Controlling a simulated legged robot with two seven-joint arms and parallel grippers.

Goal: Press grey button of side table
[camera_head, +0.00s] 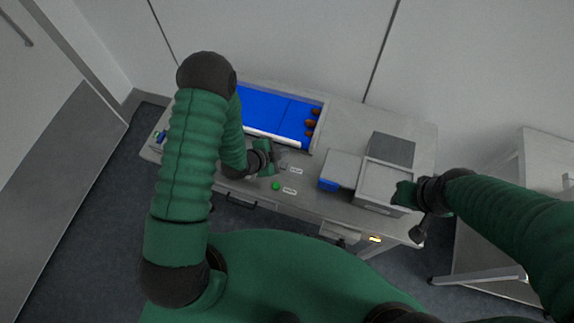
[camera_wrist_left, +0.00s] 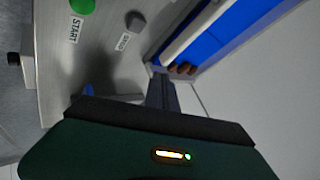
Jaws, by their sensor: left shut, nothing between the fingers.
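The grey button (camera_wrist_left: 135,20) shows in the left wrist view as a small dark knob beside a white label on the grey table top (camera_head: 345,122). In the head view I cannot clearly make it out, as my left gripper is beside it. A green button (camera_head: 276,186) stands near the table's front edge; it also shows in the left wrist view (camera_wrist_left: 82,6) with a START label. My left gripper (camera_head: 281,162) is shut and empty, its fingertips close to the grey button. I cannot tell whether they touch. My right gripper (camera_head: 404,194) is by a grey box; its fingers are unclear.
A blue belt (camera_head: 270,116) with several brown dates (camera_head: 311,124) at its right end lies behind the buttons. A grey box (camera_head: 378,181), a blue-sided bin (camera_head: 328,184) and a dark panel (camera_head: 391,149) are on the right. Another table (camera_head: 548,150) stands far right.

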